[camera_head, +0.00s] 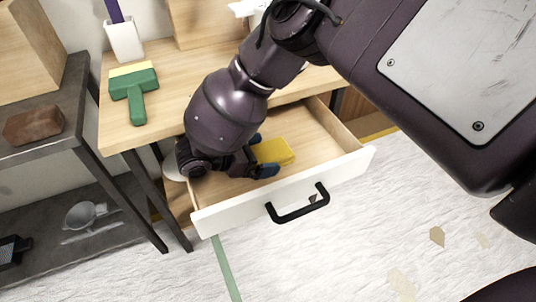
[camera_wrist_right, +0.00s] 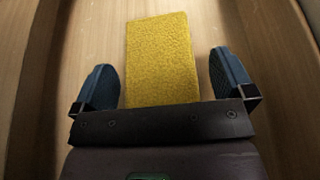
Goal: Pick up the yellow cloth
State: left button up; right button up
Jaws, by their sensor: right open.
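The yellow cloth (camera_head: 275,151) lies flat in an open drawer (camera_head: 215,218). It is a folded-looking rectangle with a rough surface, and it also shows in the right wrist view (camera_wrist_right: 162,55). My right gripper (camera_head: 263,155) is inside the drawer over the cloth. Its two dark blue fingers are open, one on each side of the cloth, with a gap on both sides in the right wrist view (camera_wrist_right: 163,85). The near end of the cloth is hidden by the gripper body. My left gripper is not in view.
The drawer's white front with a black handle (camera_head: 298,205) faces the floor. A green brush (camera_head: 137,92) and a white holder (camera_head: 124,38) are on the desk top (camera_head: 172,68). A dark shelf (camera_head: 75,110) with a brown brick (camera_head: 34,125) stands at the left.

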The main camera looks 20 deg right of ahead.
jog(key=c, duration=1)
jog(key=shift+o, duration=0.2)
